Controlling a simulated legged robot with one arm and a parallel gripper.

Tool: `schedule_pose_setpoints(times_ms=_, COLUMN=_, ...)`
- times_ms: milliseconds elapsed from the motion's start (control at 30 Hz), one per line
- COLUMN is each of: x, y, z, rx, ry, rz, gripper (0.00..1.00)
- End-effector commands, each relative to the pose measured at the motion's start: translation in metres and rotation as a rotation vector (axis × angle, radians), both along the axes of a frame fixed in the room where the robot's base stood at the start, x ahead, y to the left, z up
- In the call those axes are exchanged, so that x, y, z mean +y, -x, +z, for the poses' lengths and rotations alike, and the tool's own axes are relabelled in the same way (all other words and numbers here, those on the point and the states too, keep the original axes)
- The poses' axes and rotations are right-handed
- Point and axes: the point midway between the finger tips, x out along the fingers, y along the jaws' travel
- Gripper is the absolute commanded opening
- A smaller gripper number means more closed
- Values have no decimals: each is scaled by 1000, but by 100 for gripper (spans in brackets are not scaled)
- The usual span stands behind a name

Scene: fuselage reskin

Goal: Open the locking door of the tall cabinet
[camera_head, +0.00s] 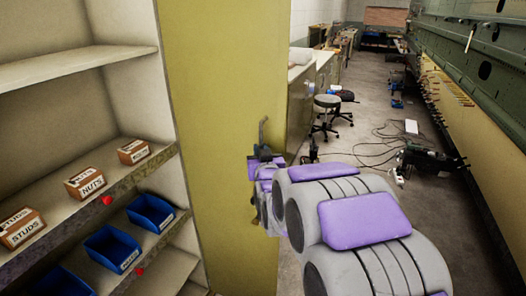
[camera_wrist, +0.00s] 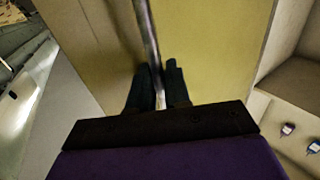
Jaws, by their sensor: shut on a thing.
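The tall cabinet's yellow door panel (camera_head: 222,130) stands upright in the middle of the head view, and its face (camera_wrist: 215,65) fills much of the wrist view. A thin metal handle (camera_head: 262,128) is near the panel's right edge; in the wrist view it is a grey rod (camera_wrist: 148,45). My gripper (camera_head: 264,160) is at this handle. In the wrist view its dark fingers (camera_wrist: 157,88) stand on both sides of the rod, shut on it. The handle's lower end is hidden by the gripper. I cannot tell the door's exact angle.
Left of the panel are open shelves (camera_head: 80,70) with small labelled boxes (camera_head: 85,182) and blue bins (camera_head: 112,248). Beyond on the right are a stool (camera_head: 327,102), cables and tools on the floor, and a long green fuselage structure (camera_head: 475,60). Some aisle floor is clear.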

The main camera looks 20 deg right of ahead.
Motion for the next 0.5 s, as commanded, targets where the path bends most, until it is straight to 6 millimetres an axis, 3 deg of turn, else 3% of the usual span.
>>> schedule_pose_setpoints(times_ms=300, x=2, y=-1, z=2, rx=-6, ry=3, rz=4, gripper=0)
schedule_pose_setpoints(times_ms=333, x=2, y=-1, z=2, rx=-5, ry=3, rz=4, gripper=18)
schedule_pose_setpoints(times_ms=433, x=2, y=-1, z=2, rx=-5, ry=3, rz=4, gripper=28)
schedule_pose_setpoints(times_ms=500, x=2, y=-1, z=2, rx=-4, ry=3, rz=3, gripper=29)
